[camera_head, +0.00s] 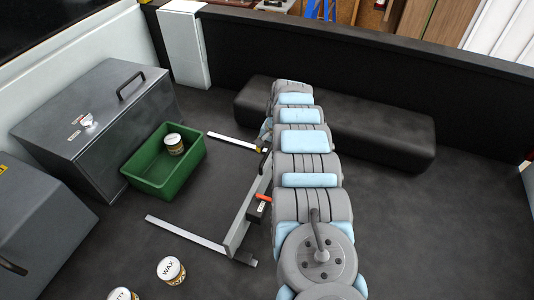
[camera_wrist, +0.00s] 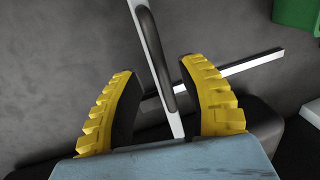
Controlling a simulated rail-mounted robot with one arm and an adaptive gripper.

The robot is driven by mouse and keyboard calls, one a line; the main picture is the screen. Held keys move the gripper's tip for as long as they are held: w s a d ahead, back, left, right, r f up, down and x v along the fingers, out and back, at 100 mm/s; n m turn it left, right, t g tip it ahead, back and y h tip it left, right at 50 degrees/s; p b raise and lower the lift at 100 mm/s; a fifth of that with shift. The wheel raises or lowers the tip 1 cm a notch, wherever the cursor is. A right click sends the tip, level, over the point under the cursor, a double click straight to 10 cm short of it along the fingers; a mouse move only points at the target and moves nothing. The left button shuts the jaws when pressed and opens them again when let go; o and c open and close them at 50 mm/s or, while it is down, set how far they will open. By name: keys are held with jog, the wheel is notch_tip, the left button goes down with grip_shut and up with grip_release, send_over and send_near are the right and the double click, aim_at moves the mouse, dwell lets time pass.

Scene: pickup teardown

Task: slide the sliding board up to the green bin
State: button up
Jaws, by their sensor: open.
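The sliding board (camera_head: 245,210) is a long grey upright board standing across two pale rails, the far rail (camera_head: 228,140) and the near rail (camera_head: 185,234). The green bin (camera_head: 186,176) is to its left, with a gap of bare floor between; its corner shows at the top right of the wrist view (camera_wrist: 293,13). My gripper (camera_wrist: 158,67) is open. Its yellow fingers lie on either side of the board's edge and black handle (camera_wrist: 152,52), with no clear contact visible. My arm hides most of the gripper in the head view.
A labelled can (camera_head: 174,144) is in the bin. A WAX can (camera_head: 171,270) and another can (camera_head: 123,294) stand near the front. A grey metal box (camera_head: 100,125) is left of the bin. A red-handled item (camera_head: 263,198) is at the board. A black padded block (camera_head: 385,135) lies behind.

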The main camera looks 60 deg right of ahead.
jog(key=shift+w+a+f, duration=0.1)
jog(key=shift+w+f, duration=0.05)
jog(key=shift+f, duration=0.7)
grip_shut()
